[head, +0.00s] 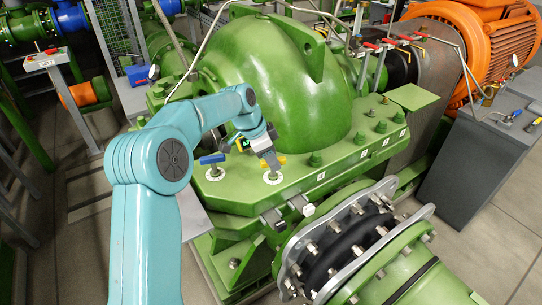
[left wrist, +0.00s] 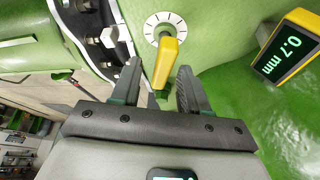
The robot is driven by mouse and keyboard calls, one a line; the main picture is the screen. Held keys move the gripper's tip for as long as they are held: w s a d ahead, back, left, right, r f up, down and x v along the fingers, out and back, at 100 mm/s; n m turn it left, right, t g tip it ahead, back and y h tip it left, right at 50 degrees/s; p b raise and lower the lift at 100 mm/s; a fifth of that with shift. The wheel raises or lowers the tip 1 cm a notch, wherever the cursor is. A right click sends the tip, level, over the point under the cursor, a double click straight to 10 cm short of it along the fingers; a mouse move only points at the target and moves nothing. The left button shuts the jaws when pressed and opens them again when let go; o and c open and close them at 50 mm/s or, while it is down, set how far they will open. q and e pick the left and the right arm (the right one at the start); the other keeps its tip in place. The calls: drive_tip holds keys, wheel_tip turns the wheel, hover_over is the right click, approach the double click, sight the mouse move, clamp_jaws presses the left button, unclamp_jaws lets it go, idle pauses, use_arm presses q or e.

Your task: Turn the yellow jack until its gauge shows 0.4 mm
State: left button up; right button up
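The yellow jack (head: 279,160) stands on the green case flange, its handle above a white dial ring. In the left wrist view the yellow handle (left wrist: 167,58) points down toward my left gripper (left wrist: 157,76), and the marked dial (left wrist: 154,22) shows behind it. My left gripper (head: 270,160) is open, with one finger to each side of the handle's near end. Gaps show beside the handle, and I cannot tell whether either finger touches it. The yellow-edged gauge (left wrist: 288,47) reads 0.7 mm; its small green display (head: 243,144) also shows in the head view. My right gripper is out of view.
A blue jack (head: 212,160) stands left of the yellow one on the same flange. The large green casing (head: 270,70) rises behind. Studs and nuts (head: 316,158) line the flange, and a bolted pipe coupling (head: 350,235) lies in front on the right.

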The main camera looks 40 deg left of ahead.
use_arm(q)
drive_tip(key=shift+w, duration=0.1)
clamp_jaws()
drive_tip(key=shift+f, duration=0.1)
